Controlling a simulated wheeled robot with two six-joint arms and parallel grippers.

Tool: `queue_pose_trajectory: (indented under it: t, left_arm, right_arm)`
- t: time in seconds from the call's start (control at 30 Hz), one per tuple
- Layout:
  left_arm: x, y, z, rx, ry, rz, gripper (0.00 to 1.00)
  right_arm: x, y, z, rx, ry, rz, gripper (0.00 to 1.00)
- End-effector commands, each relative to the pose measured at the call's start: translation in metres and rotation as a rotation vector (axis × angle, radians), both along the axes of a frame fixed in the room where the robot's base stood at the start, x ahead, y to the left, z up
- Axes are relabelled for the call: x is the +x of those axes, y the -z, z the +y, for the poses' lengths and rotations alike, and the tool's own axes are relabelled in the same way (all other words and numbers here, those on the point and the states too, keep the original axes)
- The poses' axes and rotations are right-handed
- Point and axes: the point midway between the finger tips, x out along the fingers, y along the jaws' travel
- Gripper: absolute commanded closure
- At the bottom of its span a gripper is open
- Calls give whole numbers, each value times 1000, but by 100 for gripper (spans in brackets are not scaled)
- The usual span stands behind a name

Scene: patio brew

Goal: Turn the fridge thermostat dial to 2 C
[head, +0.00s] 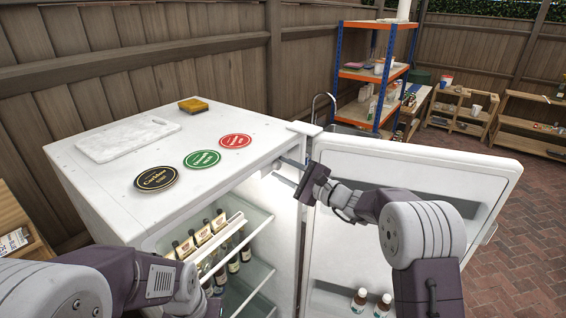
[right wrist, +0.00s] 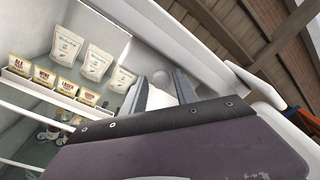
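The white fridge (head: 110,190) stands with its door (head: 410,165) swung open to the right. My right gripper (head: 282,171) is at the upper right of the fridge opening, its two fingers apart and pointing inward. In the right wrist view the fingers (right wrist: 161,92) are also apart. A small pale rounded knob (right wrist: 161,77), which looks like the thermostat dial, shows just beyond and between them. I cannot tell whether they touch it, and its markings cannot be read. My left arm is at the lower left; its gripper (head: 205,303) is partly cut off and its fingertips are not clear.
Several bottles and labelled packets (right wrist: 68,85) stand on the fridge shelves. Brown bottles (head: 359,300) stand in the door. A blue-and-orange rack (head: 372,75) is behind.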

Motion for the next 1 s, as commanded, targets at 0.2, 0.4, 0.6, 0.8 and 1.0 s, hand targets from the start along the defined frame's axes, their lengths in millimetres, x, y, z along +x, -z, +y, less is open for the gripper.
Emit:
queue_pose_trajectory:
  t: [0.2,0.4,0.6,0.8,1.0]
  left_arm:
    - [0,-1,0,0,0,0,64]
    - [0,-1,0,0,0,0,64]
    - [0,-1,0,0,0,0,64]
    - [0,4,0,0,0,0,64]
    - [0,11,0,0,0,0,64]
  right_arm:
    - [3,1,2,0,1,0,65]
    - [2,1,2,0,1,0,100]
    - [2,0,2,3,0,4,100]
    - [2,0,3,36,-1,44,100]
    - [2,0,3,116,-2,152,100]
